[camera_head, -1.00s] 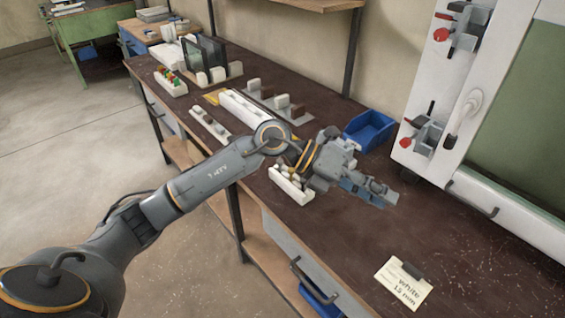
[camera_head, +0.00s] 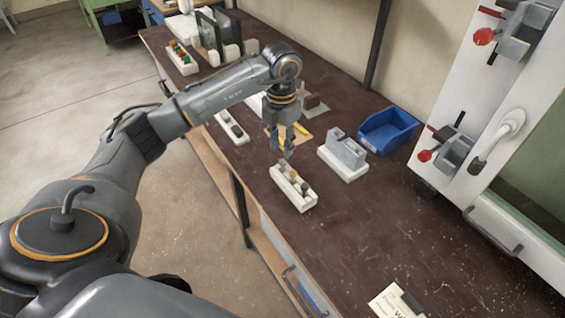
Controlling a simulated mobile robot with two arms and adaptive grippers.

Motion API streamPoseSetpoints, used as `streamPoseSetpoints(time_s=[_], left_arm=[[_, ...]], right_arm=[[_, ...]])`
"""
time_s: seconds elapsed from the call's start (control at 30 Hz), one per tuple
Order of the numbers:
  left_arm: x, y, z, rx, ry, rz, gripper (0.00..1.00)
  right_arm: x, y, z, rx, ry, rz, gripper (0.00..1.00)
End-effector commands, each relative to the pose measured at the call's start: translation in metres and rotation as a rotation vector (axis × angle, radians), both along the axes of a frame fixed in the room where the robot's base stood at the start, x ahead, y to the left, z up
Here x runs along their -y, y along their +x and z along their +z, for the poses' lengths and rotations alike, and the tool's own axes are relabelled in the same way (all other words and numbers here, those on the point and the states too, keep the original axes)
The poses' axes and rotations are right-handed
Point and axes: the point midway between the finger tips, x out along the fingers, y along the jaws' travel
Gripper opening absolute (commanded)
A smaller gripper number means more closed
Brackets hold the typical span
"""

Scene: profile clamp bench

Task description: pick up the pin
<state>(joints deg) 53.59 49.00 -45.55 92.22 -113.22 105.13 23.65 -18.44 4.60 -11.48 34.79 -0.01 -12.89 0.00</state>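Several pins with grey and yellowish heads stand in a row in a white rack (camera_head: 306,202) on the bench. One grey-headed pin (camera_head: 282,165) is at the rack's far end. My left gripper (camera_head: 283,154) points down just above that end. Its two fingers look apart, and I see nothing held between them. Whether the fingertips reach around the pin is too small to tell. My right gripper is not in view.
A grey clamp block on a white base (camera_head: 344,160) stands right of the rack, with a blue bin (camera_head: 388,130) behind it. A white label card (camera_head: 393,302) lies near the front. The dark bench top between is clear.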

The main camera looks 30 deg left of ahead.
Motion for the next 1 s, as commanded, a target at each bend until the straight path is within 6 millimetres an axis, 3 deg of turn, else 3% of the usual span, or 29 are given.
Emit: streamPoseSetpoints(time_s=[0.13, 0.3, 0.4, 0.6, 0.83, 1.0], left_arm=[[0.001, -0.001, -0.014, -0.001, -0.001, -0.002, 0.30], [0.001, -0.002, -0.027, -0.004, -0.001, -0.002, 0.30], [0.001, -0.002, -0.042, -0.004, -0.002, -0.002, 0.30], [0.001, -0.001, -0.065, 0.000, -0.003, -0.002, 0.30], [0.000, -0.001, -0.068, 0.002, -0.002, -0.003, 0.30], [0.000, -0.001, -0.068, 0.002, -0.002, -0.003, 0.00]], right_arm=[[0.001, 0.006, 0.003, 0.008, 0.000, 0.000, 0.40], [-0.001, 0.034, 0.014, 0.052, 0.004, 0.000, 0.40], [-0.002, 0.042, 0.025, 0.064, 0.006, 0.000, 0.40], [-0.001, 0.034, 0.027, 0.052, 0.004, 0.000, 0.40], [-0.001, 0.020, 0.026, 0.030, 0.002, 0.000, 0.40], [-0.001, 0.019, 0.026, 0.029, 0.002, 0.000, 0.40]])
